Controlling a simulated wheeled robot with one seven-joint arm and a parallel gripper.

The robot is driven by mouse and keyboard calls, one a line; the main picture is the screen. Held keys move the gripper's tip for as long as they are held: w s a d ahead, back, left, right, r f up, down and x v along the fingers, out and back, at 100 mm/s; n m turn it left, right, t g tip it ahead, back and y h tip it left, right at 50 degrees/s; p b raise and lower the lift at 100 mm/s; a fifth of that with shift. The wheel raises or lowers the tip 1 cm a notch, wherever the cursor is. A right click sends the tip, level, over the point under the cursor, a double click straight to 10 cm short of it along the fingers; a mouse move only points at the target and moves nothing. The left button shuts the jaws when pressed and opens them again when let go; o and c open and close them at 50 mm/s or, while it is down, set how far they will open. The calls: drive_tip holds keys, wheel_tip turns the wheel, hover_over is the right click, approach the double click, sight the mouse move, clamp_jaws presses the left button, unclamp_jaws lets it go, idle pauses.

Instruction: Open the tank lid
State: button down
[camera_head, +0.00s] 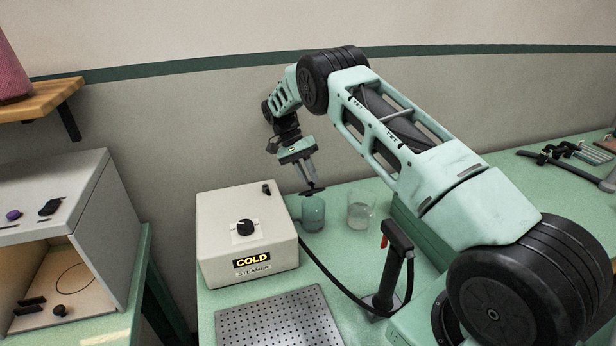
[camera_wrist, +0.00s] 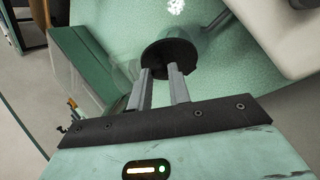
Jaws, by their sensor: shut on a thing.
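The tank (camera_head: 313,214) is a small green translucent vessel at the right side of the white steamer box. Its dark round lid (camera_head: 312,190) shows at the tank's top; I cannot tell whether it is seated or slightly raised. My gripper (camera_head: 309,183) reaches down from above and is shut on the lid. In the wrist view the lid (camera_wrist: 168,55) is a black disc at the tips of my gripper (camera_wrist: 160,72). The lid's underside and the tank's mouth are hidden.
The steamer (camera_head: 240,235), labelled COLD, stands close left of the tank. A clear glass beaker (camera_head: 360,210) stands to the right. A black-handled tool (camera_head: 397,245) with a dark hose stands in front. A perforated metal tray (camera_head: 278,322) lies nearest. Open bench lies between beaker and tool.

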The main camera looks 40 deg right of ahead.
drive_tip(key=c, duration=1.3)
unclamp_jaws()
wheel_tip(320, 180, up, 10)
drive_tip(key=b, duration=0.3)
drive_tip(key=shift+b, duration=0.4)
drive_tip(key=s+a+r+n+t+y+b, duration=0.15)
drive_tip(key=s+a+n, duration=0.45)
drive_tip(key=a, duration=0.6)
drive_tip(key=s+a+r+n+t, duration=0.15)
drive_tip(key=s+a+n, duration=0.25)
drive_tip(key=s+a, duration=0.6)
drive_tip(key=s+a+f+n+t, duration=0.1)
drive_tip(key=s+a+f+n, duration=0.1)
drive_tip(key=s, duration=0.9)
drive_tip(key=s+a+f+n+t+b, duration=0.1)
drive_tip(key=s+a+n, duration=0.4)
drive_tip(key=s, duration=0.6)
drive_tip(key=shift+s+a+f+n+t+y+b, duration=0.25)
drive_tip(key=shift+f+n+t+y+b, duration=0.1)
drive_tip(key=shift+f+n+t, duration=0.45)
